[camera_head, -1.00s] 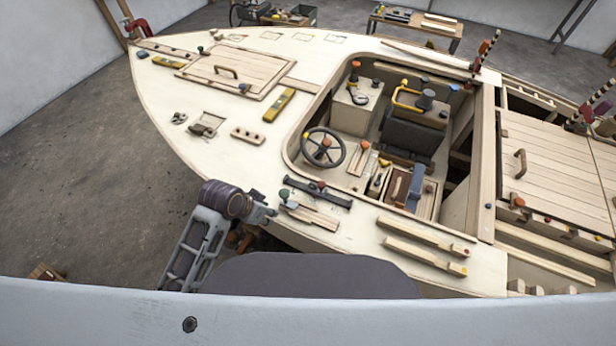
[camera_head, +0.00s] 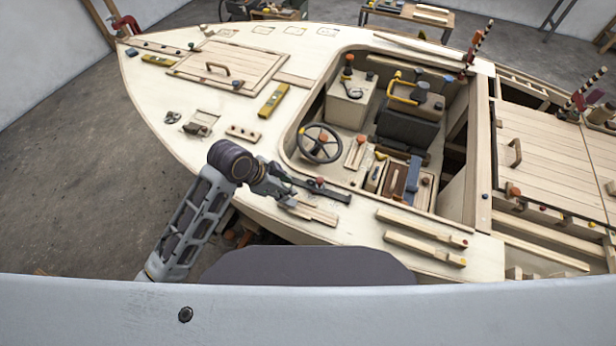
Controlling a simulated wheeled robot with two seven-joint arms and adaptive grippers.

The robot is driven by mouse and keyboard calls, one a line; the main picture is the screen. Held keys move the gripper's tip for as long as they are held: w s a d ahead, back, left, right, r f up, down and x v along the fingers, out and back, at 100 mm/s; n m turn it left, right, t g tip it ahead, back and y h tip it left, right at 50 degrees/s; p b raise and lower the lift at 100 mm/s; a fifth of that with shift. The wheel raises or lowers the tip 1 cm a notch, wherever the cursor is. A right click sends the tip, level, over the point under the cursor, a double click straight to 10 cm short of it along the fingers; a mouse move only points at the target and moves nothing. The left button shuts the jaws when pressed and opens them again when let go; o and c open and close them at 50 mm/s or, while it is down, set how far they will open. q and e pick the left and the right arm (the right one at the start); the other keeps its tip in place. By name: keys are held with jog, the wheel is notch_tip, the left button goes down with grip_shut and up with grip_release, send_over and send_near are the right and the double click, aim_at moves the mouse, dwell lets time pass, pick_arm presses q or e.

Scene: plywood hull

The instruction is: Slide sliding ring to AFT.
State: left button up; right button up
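A dark rail (camera_head: 338,195) lies on the near side deck of the plywood hull, below the steering wheel. A small red-topped piece (camera_head: 319,182) sits around the middle of the rail. I take it for the sliding ring, but its shape is too small to tell. No AFT marking can be read. My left gripper (camera_head: 287,196) reaches in from the left over the rail's left end and the pale wooden strips beside it. It hides that end of the rail. Its fingers are too small to show open or shut, or touching anything. My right gripper is out of view.
The steering wheel (camera_head: 319,143) stands in the cockpit just beyond the rail. Pale wooden strips (camera_head: 316,213) lie on the near side of the rail. Two wooden bars (camera_head: 424,227) lie to the right. The foredeck holds a yellow level (camera_head: 272,101) and a hatch (camera_head: 229,69).

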aim_at(310, 180)
pick_arm(q)
jog(key=w+d+r+m+g, duration=0.1)
jog(key=w+r+m+g, duration=0.1)
jog(key=w+r+m, duration=0.3)
jog(key=shift+w+r+m+g, duration=0.15)
jog(key=shift+w+m+g, duration=0.15)
jog(key=shift+w+m, duration=1.45)
jog(key=shift+s+m, duration=0.45)
jog(key=shift+p+x, duration=0.65)
jog(key=shift+x, duration=6.25)
jog(key=shift+d, duration=0.15)
jog(key=shift+c, duration=0.3)
